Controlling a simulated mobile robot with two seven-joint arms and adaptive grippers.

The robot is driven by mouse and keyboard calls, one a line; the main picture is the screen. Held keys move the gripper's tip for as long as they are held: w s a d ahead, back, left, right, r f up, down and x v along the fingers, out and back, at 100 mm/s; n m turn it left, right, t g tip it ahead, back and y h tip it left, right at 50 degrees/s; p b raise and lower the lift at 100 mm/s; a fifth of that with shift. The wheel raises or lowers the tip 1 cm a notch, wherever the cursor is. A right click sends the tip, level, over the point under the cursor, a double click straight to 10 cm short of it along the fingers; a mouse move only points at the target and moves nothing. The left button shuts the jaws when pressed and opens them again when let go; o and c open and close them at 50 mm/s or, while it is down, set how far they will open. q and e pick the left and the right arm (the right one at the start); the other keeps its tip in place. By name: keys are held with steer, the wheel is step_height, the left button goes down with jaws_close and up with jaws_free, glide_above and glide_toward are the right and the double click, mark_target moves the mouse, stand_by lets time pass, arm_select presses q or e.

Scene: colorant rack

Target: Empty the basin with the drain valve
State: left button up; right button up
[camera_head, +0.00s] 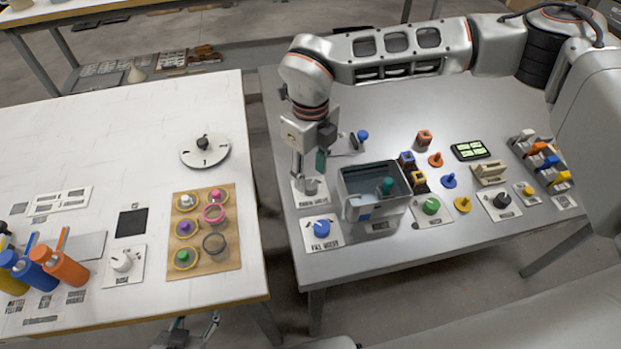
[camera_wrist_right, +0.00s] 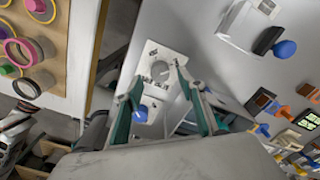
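The drain valve is a grey knob (camera_head: 312,187) on a pale labelled plate, left of the basin; it also shows in the right wrist view (camera_wrist_right: 160,70). The basin (camera_head: 375,176) is a clear-walled tank with a teal object inside; its liquid level is hard to tell. My right gripper (camera_head: 309,172) points down over the drain knob. In the right wrist view its fingers (camera_wrist_right: 160,82) are spread, with the knob seen between them; contact is unclear. My left gripper (camera_head: 196,328) is partly in view at the bottom edge, fingers apart and empty.
The blue fill valve knob (camera_head: 321,228) sits in front of the drain valve. A green knob (camera_head: 431,205) and small coloured blocks stand right of the basin. A gap separates this table from the white table (camera_head: 120,140) at left.

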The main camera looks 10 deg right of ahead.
mark_target(311, 185)
step_height(311, 185, up, 9)
steer(key=shift+f, duration=0.2)
stand_by(0.6)
